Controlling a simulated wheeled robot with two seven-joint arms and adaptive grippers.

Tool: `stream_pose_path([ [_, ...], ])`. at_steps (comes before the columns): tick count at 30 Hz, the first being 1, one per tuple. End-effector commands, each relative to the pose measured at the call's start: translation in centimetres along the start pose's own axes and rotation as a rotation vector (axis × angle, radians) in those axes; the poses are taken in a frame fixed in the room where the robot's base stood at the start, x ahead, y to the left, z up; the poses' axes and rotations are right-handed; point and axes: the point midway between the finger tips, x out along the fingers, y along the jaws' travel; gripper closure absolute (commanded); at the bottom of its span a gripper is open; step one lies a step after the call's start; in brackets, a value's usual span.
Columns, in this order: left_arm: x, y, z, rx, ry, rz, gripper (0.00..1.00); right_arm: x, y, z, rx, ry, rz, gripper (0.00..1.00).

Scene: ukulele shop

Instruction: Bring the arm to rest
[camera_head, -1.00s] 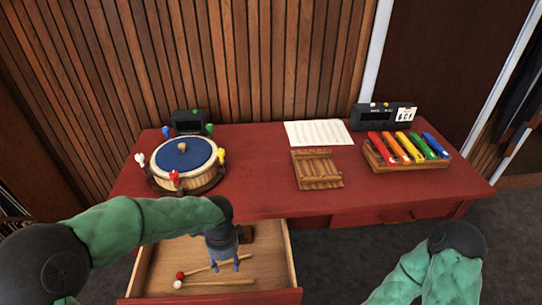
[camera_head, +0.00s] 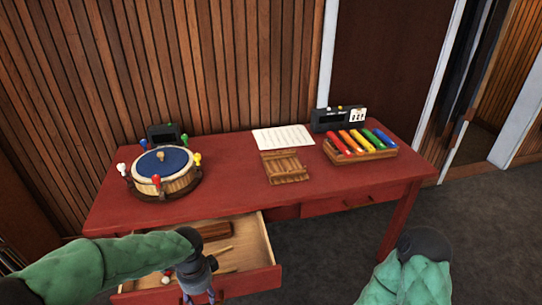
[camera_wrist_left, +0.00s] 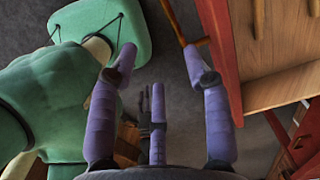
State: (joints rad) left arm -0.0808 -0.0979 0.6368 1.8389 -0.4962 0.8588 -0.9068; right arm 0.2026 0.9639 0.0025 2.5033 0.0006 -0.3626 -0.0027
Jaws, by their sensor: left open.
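My left gripper (camera_head: 198,292) is open and empty, pointing down at the front of the open drawer (camera_head: 262,245), near the bottom of the head view. In the left wrist view its purple fingers (camera_wrist_left: 165,70) are spread with nothing between them. Dark floor shows beyond them, with the red and wooden drawer edge (camera_wrist_left: 222,45) to their right. My right arm shows only as a green padded section at the lower right of the head view; its gripper is out of frame.
On the red table (camera_head: 230,200) stand a blue-topped drum (camera_head: 162,162), a wooden slatted piece (camera_head: 284,167), a sheet (camera_head: 283,138), a colored-bar xylophone (camera_head: 368,152) and a dark device (camera_head: 338,119). The drawer holds a brown block (camera_head: 215,232) and mallets, partly hidden by my left arm.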

Motion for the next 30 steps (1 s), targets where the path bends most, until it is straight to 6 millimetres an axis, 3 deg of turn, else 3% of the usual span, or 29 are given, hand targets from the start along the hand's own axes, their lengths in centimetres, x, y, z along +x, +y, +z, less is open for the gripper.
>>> stream_pose_path([
  [11, 2.8, 0.9, -1.8, -0.123, 0.069, 0.044, 0.51, -0.9, -0.3, 0.0, 0.000, 0.000, 0.000, 0.47],
  [20, 6.2, 2.4, -4.0, -0.313, 0.151, 0.104, 0.51, -2.0, -0.7, 0.1, 0.000, 0.000, 0.000, 0.47],
  [30, 12.3, 6.6, -6.8, -0.777, 0.255, 0.232, 0.51, -4.2, -1.5, 0.1, 0.000, 0.000, 0.000, 0.47],
])
